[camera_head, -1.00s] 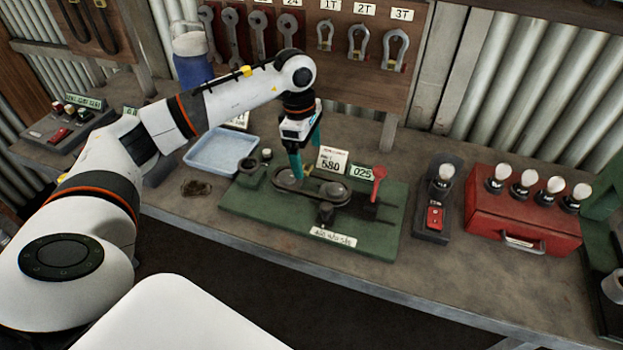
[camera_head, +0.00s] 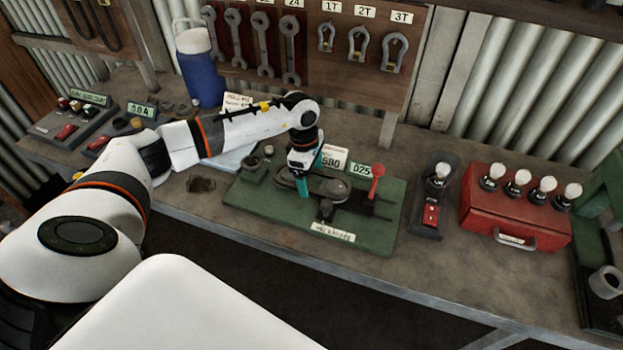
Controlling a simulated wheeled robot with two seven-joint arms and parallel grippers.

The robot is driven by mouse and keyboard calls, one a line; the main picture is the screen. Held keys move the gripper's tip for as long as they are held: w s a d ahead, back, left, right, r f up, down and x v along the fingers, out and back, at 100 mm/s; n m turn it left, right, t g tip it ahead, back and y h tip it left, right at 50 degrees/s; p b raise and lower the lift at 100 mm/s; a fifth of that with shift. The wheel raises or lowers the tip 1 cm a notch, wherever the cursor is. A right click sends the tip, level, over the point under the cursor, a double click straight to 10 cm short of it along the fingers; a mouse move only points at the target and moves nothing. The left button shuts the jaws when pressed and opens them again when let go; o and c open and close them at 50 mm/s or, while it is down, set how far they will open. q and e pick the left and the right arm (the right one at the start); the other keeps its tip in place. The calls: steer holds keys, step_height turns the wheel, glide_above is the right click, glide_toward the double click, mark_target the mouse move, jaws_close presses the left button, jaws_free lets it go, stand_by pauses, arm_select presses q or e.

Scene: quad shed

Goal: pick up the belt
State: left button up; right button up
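The belt (camera_head: 340,187) is a dark loop lying around the pulleys on a green board (camera_head: 376,235) on the workbench. My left gripper (camera_head: 310,182) reaches down over the left part of the belt. One teal finger shows in front of the gripper's body and another behind it, apart, so the gripper looks open. The fingertips are close to the belt, but I cannot tell whether they touch it. The gripper covers part of the belt and the left pulley. My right gripper is not in view.
A red-knobbed lever (camera_head: 376,175) and number cards stand on the board, right of the gripper. A switch box with a bulb (camera_head: 432,210) and a red case (camera_head: 515,210) stand further right. A blue jug (camera_head: 202,78) is behind my arm. A light-blue tray (camera_head: 238,158) is partly hidden.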

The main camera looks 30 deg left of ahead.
arm_select(q)
steer(key=c, duration=0.9)
steer(key=shift+r, duration=0.15)
steer(key=shift+w+r, duration=0.1)
steer(key=shift+r, duration=0.2)
step_height(320, 180, up, 9)
steer(key=b, duration=0.3)
steer(key=shift+r, duration=0.1)
step_height(320, 180, up, 3)
steer(key=shift+f+p, duration=0.2)
steer(key=shift+p, duration=0.35)
